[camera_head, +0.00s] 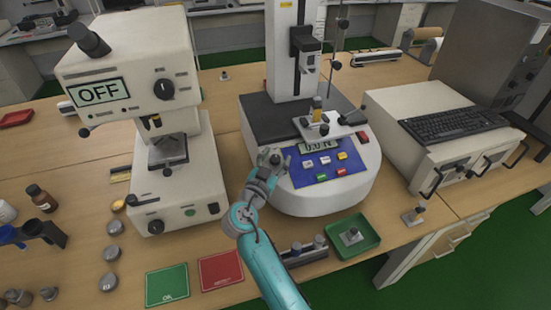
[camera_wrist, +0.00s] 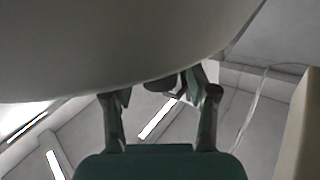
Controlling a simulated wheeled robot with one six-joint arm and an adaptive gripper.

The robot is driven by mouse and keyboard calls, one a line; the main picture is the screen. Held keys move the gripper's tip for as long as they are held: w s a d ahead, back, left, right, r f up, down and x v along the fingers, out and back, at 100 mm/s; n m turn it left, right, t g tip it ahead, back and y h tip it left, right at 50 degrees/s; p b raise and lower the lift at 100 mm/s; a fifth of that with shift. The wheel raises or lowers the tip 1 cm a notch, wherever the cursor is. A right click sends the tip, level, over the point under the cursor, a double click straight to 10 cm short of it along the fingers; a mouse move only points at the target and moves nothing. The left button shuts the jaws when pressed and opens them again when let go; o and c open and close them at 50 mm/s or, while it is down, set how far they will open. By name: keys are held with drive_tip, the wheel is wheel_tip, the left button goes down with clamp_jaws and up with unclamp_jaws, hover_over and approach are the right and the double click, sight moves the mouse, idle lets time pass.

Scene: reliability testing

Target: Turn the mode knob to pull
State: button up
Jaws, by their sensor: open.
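The force tester (camera_head: 325,200) has a rounded white base, a blue button panel (camera_head: 302,178) and a display (camera_head: 320,147) reading about 0.0 N. A small dark knob (camera_head: 275,159) sits at the left of the panel. My gripper (camera_head: 272,158) is at this knob with its fingers apart, one on either side; whether they touch it is unclear. In the wrist view, the dark knob (camera_wrist: 163,84) shows between the open fingers (camera_wrist: 162,95), under the curved white housing (camera_wrist: 120,45). The knob's markings and setting are hidden or too small to read.
A white instrument (camera_head: 140,100) with an OFF display stands at the left. A keyboard (camera_head: 450,123) lies on a beige box at the right. A green tray (camera_head: 376,238) with a part, and green (camera_head: 167,286) and red (camera_head: 222,271) cards lie near the front edge.

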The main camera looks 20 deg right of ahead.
clamp_jaws()
drive_tip(key=shift+n+t+y, duration=0.4)
drive_tip(key=shift+t+y, duration=0.1)
drive_tip(key=shift+d+n+t+y, duration=0.1)
drive_tip(key=shift+n+t+y, duration=0.7)
drive_tip(key=shift+n+y, duration=0.35)
drive_tip(key=shift+n+t+y, duration=0.8)
drive_tip(key=shift+n+y, duration=0.85)
drive_tip(key=shift+y, duration=0.3)
drive_tip(key=shift+n+t+y, duration=0.3)
drive_tip(key=shift+n+y, duration=0.2)
drive_tip(key=shift+y, duration=0.1)
